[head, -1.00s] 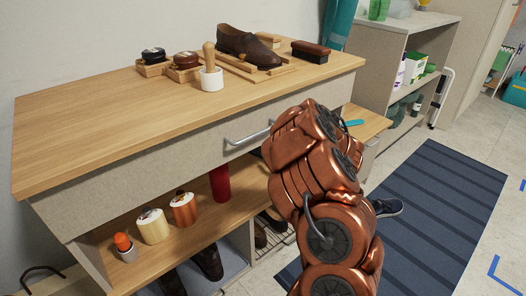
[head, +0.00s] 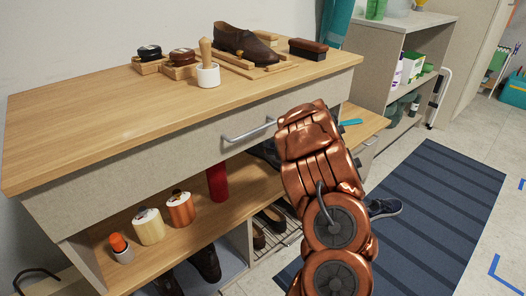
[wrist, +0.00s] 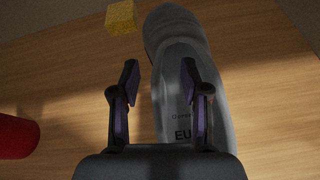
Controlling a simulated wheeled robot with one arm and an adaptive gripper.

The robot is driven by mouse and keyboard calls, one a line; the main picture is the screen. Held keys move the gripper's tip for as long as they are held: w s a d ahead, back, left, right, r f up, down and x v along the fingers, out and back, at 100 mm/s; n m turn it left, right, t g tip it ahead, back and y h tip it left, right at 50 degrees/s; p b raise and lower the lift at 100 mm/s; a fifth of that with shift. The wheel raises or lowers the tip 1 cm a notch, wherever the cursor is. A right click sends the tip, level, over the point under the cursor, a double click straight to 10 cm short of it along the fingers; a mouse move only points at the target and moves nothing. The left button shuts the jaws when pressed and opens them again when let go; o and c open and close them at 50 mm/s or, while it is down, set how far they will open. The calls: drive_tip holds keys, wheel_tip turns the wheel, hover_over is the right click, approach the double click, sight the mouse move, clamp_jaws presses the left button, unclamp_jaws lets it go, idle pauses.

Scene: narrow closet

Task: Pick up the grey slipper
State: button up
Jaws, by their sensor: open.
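The grey slipper (wrist: 185,70) lies lengthwise on the wooden shelf in the wrist view, with dark lettering near its lower end. My gripper (wrist: 158,82) is open and empty over its left edge. The right finger overlaps the slipper in the picture; the left finger is over bare wood to its left. I cannot tell how high the fingers are above it. In the head view my arm hides the gripper; a dark grey shape (head: 266,152) beside the arm on the open shelf may be part of the slipper.
A red cylinder (head: 217,183) stands on the shelf, also at the wrist view's left (wrist: 14,138). A yellow block (wrist: 121,16) is at the top. A drawer with a handle (head: 248,131) and wooden top (head: 120,115) are above. Orange (head: 180,210) and cream (head: 148,228) containers stand left.

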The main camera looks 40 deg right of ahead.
clamp_jaws()
idle(0.3)
drive_tip(key=shift+r, duration=0.15)
